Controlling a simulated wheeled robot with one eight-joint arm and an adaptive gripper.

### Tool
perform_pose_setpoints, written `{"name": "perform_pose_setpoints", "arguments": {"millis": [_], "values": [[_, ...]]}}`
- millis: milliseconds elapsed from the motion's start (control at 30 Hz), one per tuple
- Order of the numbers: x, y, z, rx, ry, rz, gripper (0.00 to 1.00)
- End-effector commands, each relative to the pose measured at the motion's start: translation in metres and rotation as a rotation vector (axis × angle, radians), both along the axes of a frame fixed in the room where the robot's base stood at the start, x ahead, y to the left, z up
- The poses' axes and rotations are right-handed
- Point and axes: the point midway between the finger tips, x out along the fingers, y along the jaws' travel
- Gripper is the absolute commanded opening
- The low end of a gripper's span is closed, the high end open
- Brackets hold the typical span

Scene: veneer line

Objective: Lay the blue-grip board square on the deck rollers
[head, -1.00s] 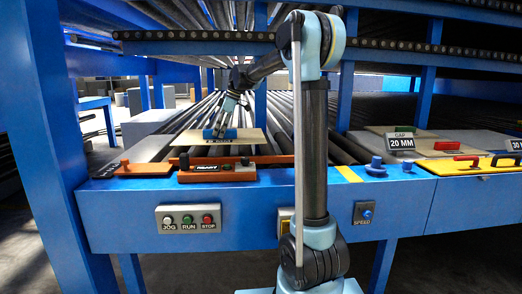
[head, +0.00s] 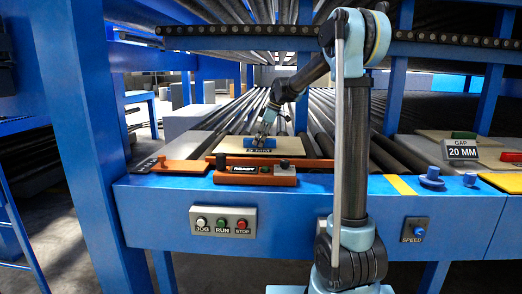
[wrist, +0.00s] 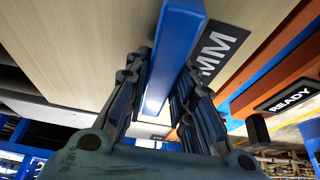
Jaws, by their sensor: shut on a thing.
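The blue-grip board is a pale wooden panel (head: 236,147) above the deck rollers (head: 206,139), behind the orange stop at the front of the deck. Its blue grip (head: 259,146) stands on its top face. My gripper (head: 264,140) is shut on that grip from above. In the wrist view the blue grip (wrist: 176,48) runs between my two fingers, with the pale board (wrist: 85,35) behind it and a dark label ending in "MM" beside it. I cannot tell whether the board touches the rollers. The rollers right under it are hidden.
An orange bar with a READY box (head: 255,170) lies along the front edge, close to the board. An orange plate (head: 180,166) is left of it. A blue post (head: 85,130) stands at left. To the right are bare rollers, a GAP 20 MM sign (head: 460,150) and other boards.

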Motion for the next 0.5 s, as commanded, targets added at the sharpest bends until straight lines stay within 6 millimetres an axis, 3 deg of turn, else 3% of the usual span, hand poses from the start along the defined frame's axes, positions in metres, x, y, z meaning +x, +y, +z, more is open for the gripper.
{"name": "perform_pose_setpoints", "arguments": {"millis": [300,500], "values": [[0.000,-0.001,-0.036,0.000,-0.001,-0.001,0.00],[0.000,-0.001,-0.037,0.000,0.000,-0.001,0.00]]}}
